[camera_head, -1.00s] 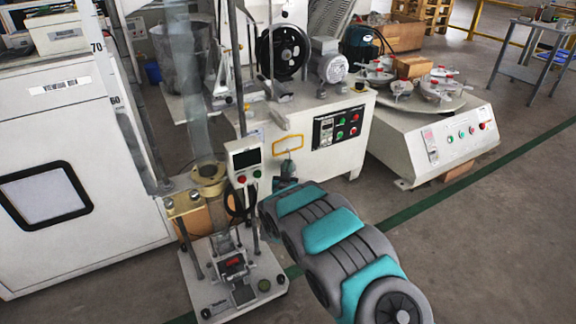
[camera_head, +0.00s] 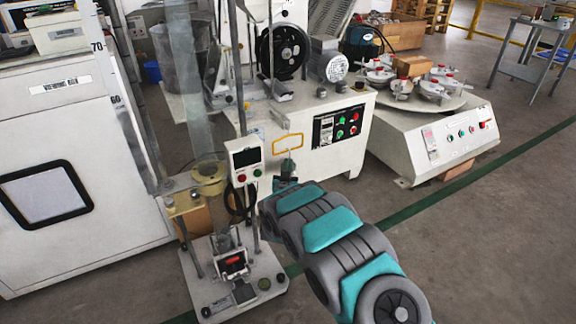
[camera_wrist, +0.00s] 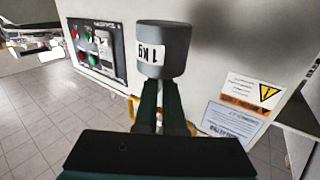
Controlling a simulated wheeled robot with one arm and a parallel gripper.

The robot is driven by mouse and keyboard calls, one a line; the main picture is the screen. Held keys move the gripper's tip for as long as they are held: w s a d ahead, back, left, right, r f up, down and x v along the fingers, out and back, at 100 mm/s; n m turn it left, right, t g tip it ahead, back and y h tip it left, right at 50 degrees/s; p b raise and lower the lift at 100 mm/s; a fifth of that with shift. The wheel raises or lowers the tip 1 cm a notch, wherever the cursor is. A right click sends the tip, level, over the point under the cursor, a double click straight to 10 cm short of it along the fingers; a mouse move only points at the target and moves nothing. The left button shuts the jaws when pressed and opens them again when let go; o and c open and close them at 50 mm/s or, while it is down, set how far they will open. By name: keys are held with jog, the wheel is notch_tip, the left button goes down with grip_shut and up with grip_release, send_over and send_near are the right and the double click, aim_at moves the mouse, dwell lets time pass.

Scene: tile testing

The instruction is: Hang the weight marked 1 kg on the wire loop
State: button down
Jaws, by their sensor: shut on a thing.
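The weight, a grey cylinder (camera_wrist: 164,33) with a white label reading 1 KG, shows upside down in the wrist view. My gripper (camera_wrist: 160,86) is shut on it, with the two dark green fingers at its lower end in that view. In the head view my gripper (camera_head: 286,181) is small at the far end of my teal and grey arm, and the weight (camera_head: 288,166) is a small grey shape there. The wire loop (camera_head: 275,145), a yellow-orange outline, appears just above the weight against the white machine's front. I cannot tell whether they touch.
The white machine (camera_head: 330,158) carries a control panel (camera_head: 339,124) with buttons. A test stand (camera_head: 207,308) with a display box (camera_head: 246,160) stands close at left of my arm. A turntable machine (camera_head: 440,150) is at right. Open floor (camera_head: 500,240) lies at lower right.

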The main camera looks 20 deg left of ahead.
jog(key=shift+f, duration=0.2)
jog(key=c, duration=0.9)
grip_release()
jog(key=shift+f, duration=0.1)
jog(key=shift+s+d, duration=0.1)
jog(key=shift+f, duration=0.1)
